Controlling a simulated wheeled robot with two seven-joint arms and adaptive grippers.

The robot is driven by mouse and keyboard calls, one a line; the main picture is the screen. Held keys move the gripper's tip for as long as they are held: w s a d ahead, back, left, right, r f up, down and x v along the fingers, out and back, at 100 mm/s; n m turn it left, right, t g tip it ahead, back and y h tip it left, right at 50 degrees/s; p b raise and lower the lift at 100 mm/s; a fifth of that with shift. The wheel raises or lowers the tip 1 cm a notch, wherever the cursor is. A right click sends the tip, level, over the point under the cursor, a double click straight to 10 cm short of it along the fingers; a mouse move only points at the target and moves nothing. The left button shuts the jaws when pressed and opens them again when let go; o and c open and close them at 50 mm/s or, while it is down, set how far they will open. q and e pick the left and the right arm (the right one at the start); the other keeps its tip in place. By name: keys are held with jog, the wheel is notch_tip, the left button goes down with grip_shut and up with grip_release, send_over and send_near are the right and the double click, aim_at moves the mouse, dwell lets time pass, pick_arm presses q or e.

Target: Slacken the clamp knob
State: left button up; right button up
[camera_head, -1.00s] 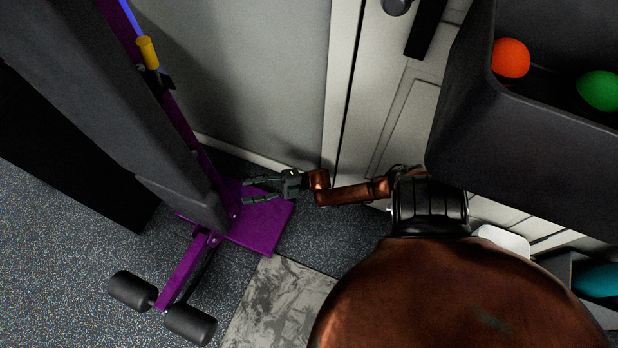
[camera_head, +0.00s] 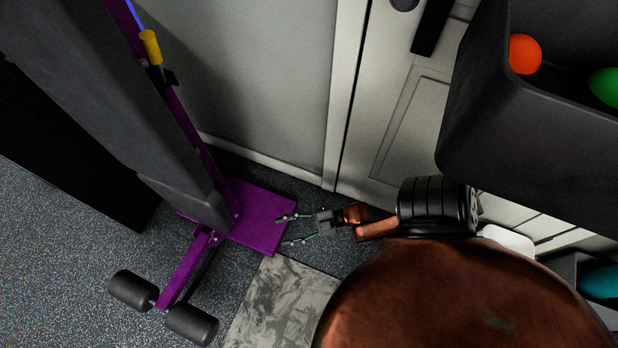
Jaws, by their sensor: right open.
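A purple-framed gym bench (camera_head: 182,270) with a long dark grey pad (camera_head: 115,100) stands at the left. A yellow cylinder (camera_head: 150,47) sits on its purple upright near the top, with a small black fitting (camera_head: 166,77) just below it. I cannot tell for sure which of these is the clamp knob. My right gripper (camera_head: 284,231) is open and empty, pointing left over the right edge of the purple base plate (camera_head: 255,207). It is well below and to the right of the yellow cylinder, touching neither it nor the fitting. My left gripper is out of the picture.
A pale panelled door (camera_head: 405,130) and grey wall (camera_head: 260,70) are behind. A dark bin (camera_head: 535,140) with an orange ball (camera_head: 525,54) and a green ball (camera_head: 606,87) is at the upper right. Black foam rollers (camera_head: 190,324) stick out at the lower left.

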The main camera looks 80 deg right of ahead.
jog(key=s+a+f+m+g+h, duration=0.1)
jog(key=s+a+f+m+g, duration=0.1)
jog(key=s, duration=0.7)
jog(key=a+f+m, duration=0.1)
jog(key=a+m, duration=0.1)
jog(key=a, duration=0.1)
jog(key=shift+a+f+g+h, duration=0.25)
jog(key=shift+f+g+h, duration=0.05)
jog(key=shift+f, duration=0.1)
jog(key=shift+s, duration=0.1)
